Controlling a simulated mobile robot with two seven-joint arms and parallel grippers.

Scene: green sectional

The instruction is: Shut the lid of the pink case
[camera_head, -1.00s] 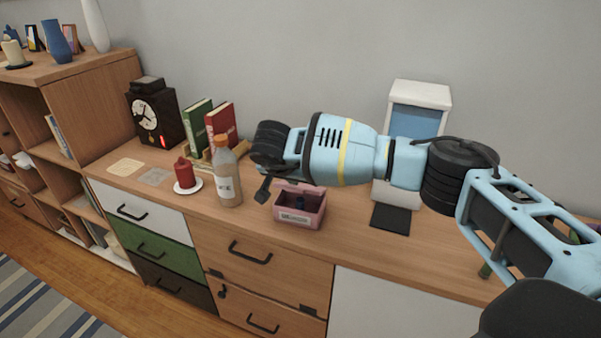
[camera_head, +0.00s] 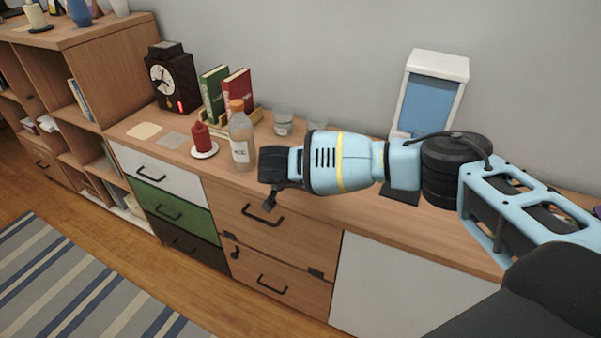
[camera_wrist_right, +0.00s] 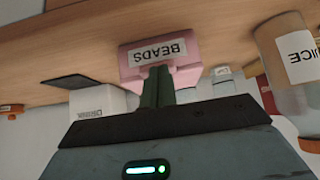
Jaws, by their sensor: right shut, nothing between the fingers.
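The pink case (camera_wrist_right: 158,55) shows in the right wrist view, which is turned over, with the counter at the top. Its front bears a "BEADS" label. The closed fingers of my right gripper (camera_wrist_right: 158,85) are in front of it and overlap its upper part; I cannot tell whether they touch it. The lid's angle cannot be made out here. In the head view my right gripper (camera_head: 273,198) is over the counter's front edge, and the case is hidden behind my right arm. My left gripper is not in view.
A bottle with an orange cap (camera_head: 240,140) stands left of my right gripper. Behind are glass jars (camera_head: 284,122), books (camera_head: 236,92) and a dark clock (camera_head: 172,80). A red candle (camera_head: 201,138) is further left. A white and blue box-like object (camera_head: 430,95) stands behind my arm.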

